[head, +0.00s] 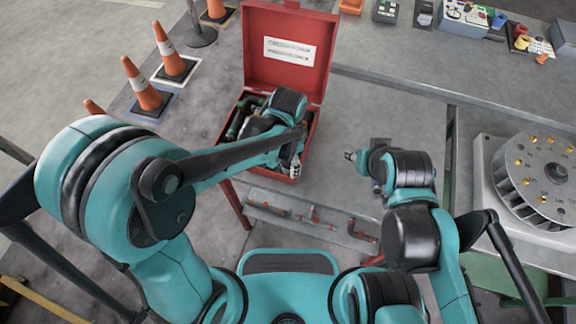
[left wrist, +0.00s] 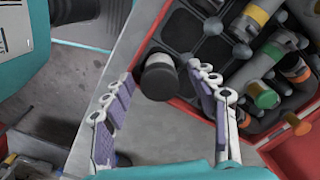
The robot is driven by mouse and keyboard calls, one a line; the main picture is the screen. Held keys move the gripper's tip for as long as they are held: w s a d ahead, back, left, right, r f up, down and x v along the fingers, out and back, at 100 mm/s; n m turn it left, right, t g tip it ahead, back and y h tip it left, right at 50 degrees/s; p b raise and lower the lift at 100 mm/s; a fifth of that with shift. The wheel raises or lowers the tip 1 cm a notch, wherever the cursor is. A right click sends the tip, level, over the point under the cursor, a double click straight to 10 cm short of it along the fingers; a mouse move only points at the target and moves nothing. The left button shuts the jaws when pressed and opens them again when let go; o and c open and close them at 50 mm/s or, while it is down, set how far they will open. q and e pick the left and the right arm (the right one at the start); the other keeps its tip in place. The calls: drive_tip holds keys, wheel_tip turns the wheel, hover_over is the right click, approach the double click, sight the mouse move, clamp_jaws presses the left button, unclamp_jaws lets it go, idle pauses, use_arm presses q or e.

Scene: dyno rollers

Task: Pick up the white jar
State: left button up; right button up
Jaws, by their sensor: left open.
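In the left wrist view, a short cylinder with a pale grey-white band and a black end (left wrist: 158,77) lies between the fingertips of my left gripper (left wrist: 158,84). It may be the white jar; its label and full shape are hidden. The fingers are apart, one on each side of it, and I cannot tell whether either touches it. In the head view my left gripper (head: 295,167) is over the right side of the open red toolbox (head: 290,55), and my arm hides much of the inside. My right gripper (head: 352,156) is outside the box, too small to read.
In the left wrist view, a black compartment tray (left wrist: 195,45) holds several cylinders with yellow, green and orange bands, close to the right finger. Orange cones (head: 140,85) stand left of the box. A grey rotary machine (head: 490,165) stands at the right. Bare grey surface lies right of the box.

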use_arm(q)
drive_tip(key=shift+r, duration=0.1)
drive_tip(key=c, duration=1.3)
drive_tip(key=shift+r, duration=0.1)
